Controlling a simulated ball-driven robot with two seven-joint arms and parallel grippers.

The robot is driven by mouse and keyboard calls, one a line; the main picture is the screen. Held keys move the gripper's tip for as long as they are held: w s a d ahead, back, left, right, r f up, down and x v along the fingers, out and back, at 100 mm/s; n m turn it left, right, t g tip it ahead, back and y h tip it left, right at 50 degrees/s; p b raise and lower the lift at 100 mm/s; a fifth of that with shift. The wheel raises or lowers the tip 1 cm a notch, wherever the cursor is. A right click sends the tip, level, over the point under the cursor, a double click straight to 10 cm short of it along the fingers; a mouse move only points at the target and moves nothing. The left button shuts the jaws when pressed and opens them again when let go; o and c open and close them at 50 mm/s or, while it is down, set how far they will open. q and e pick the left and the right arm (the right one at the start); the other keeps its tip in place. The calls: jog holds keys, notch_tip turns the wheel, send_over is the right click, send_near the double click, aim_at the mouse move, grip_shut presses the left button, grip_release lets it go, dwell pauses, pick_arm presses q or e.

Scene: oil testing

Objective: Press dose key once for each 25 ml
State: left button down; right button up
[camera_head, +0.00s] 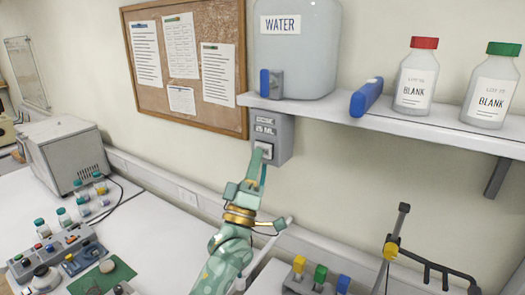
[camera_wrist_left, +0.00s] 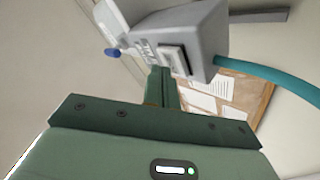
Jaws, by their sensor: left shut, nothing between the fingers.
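The grey dosing box (camera_head: 284,132) hangs under the shelf below the water tank (camera_head: 305,60). Its front carries a label that seems to read 25 ML and a pale square dose key (camera_head: 264,148). My left gripper (camera_head: 257,160) is shut and empty, with its fingertips right at the key's lower left. In the left wrist view, the shut fingers (camera_wrist_left: 160,78) point at the dosing box (camera_wrist_left: 190,30), their tips close beside the key (camera_wrist_left: 174,58). I cannot tell whether they touch it. My right gripper is not in view.
Two BLANK bottles, one red-capped (camera_head: 416,78) and one green-capped (camera_head: 491,88), and a blue object (camera_head: 366,97) stand on the shelf (camera_head: 400,122). A cork board (camera_head: 187,60) is on the wall. Vials, a control box (camera_head: 58,252) and a stand (camera_head: 392,245) are on the bench.

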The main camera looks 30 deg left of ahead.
pick_arm(q)
jog(key=shift+w, duration=0.5)
dwell(0.7)
jog(key=shift+s, duration=0.15)
jog(key=shift+s+p, duration=0.4)
jog(key=shift+s, duration=0.4)
jog(key=s+p, duration=0.1)
jog(key=s, duration=0.1)
jog(key=s+p, duration=0.1)
jog(key=s, duration=0.2)
jog(key=shift+a, duration=0.2)
jog(key=shift+f, duration=0.1)
dwell(0.6)
